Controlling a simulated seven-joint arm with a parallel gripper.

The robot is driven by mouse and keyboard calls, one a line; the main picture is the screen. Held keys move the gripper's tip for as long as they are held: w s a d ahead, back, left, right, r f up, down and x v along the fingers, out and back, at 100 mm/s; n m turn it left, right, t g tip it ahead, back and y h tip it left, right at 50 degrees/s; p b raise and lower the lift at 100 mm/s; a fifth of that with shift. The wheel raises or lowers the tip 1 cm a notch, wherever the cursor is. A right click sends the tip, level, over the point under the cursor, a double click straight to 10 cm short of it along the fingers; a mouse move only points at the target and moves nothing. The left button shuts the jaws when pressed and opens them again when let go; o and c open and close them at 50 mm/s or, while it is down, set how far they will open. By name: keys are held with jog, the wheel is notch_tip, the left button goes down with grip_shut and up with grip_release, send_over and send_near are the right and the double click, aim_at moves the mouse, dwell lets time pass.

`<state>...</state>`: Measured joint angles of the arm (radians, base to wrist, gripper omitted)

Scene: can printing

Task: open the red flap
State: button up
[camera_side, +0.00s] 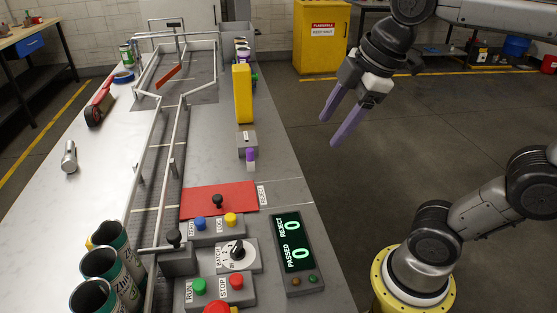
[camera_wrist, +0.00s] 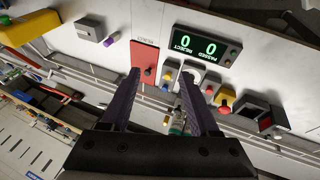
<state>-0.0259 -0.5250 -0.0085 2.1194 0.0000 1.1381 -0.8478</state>
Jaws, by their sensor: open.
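The red flap (camera_side: 190,201) is a flat red plate on the bench, beside the conveyor, with a dark knob (camera_side: 217,202) standing on it. It lies flat, next to a label that reads REJECT. In the wrist view the red flap (camera_wrist: 145,57) shows beyond the left finger, with its knob near the fingertip in the picture. My gripper (camera_side: 340,113) has two purple fingers, spread apart and empty. It is in the air to the right of the bench, well above and apart from the flap. The fingers also show in the wrist view (camera_wrist: 160,74).
A control panel with buttons and a batch dial (camera_side: 236,256) stands in front of the flap. The display (camera_side: 293,254) reads 0 and 0. A yellow post (camera_side: 242,94) stands behind. Open cans (camera_side: 100,264) stand at front left.

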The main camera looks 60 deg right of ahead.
jog(key=s+f+m, duration=0.6)
jog(key=f+m, duration=0.3)
jog(key=m, duration=0.1)
jog(key=w+r+n, duration=0.6)
jog(key=r+n, duration=0.2)
jog(key=n, duration=0.1)
jog(key=n+g, duration=0.5)
jog(key=n, duration=0.4)
send_over(217, 197)
notch_tip(217, 197, down, 8)
jog(key=f, duration=0.1)
notch_tip(217, 197, down, 12)
jog(key=shift+f, duration=0.1)
